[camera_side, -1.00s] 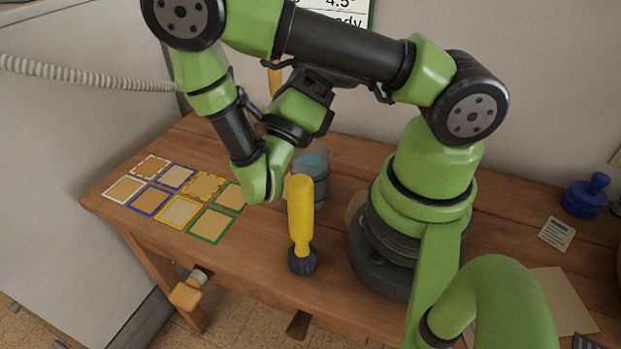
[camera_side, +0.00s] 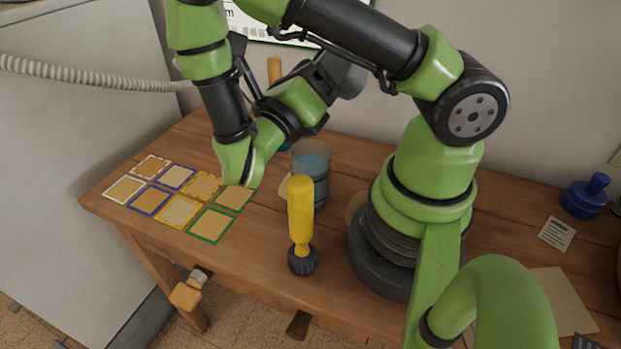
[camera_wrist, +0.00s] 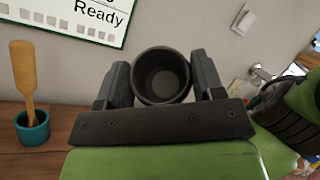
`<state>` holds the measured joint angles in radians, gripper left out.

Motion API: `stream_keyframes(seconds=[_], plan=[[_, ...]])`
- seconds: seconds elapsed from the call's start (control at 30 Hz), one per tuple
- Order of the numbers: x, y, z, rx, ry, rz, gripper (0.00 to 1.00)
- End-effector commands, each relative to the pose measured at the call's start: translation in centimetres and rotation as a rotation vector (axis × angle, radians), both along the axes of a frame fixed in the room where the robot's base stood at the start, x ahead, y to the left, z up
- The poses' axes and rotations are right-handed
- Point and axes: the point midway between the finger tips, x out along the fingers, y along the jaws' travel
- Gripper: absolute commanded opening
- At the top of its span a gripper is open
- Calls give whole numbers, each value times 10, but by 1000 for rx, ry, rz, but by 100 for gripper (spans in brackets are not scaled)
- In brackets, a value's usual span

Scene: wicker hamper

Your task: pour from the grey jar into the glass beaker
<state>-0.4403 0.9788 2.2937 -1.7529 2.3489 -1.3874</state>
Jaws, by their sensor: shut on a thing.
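My gripper (camera_wrist: 161,85) is shut on the grey jar (camera_wrist: 162,101), with one finger on each side of it. In the wrist view I look into its round open mouth; I cannot tell what it holds. In the side view a grey rounded part, apparently the jar (camera_side: 346,76), shows at the end of my gripper (camera_side: 322,82), up in the air. The glass beaker (camera_side: 313,178) stands on the wooden table below it, with something bluish inside. The beaker does not show in the wrist view.
A yellow-handled tool (camera_side: 301,215) stands in front of the beaker. A teal cup (camera_wrist: 33,128) holds a wooden spatula (camera_wrist: 25,75). Several coloured square cards (camera_side: 180,211) lie at the left. A blue object (camera_side: 584,198) sits far right. A whiteboard (camera_wrist: 75,18) hangs behind.

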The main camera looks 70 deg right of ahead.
Motion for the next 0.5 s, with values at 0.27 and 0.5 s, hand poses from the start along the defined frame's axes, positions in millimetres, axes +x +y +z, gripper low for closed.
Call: stream_keyframes(seconds=[0.27, 0.5], plan=[[-2, -1, -2, 67, -75, 1, 36], [-1, -1, -1, 65, -74, 2, 36]])
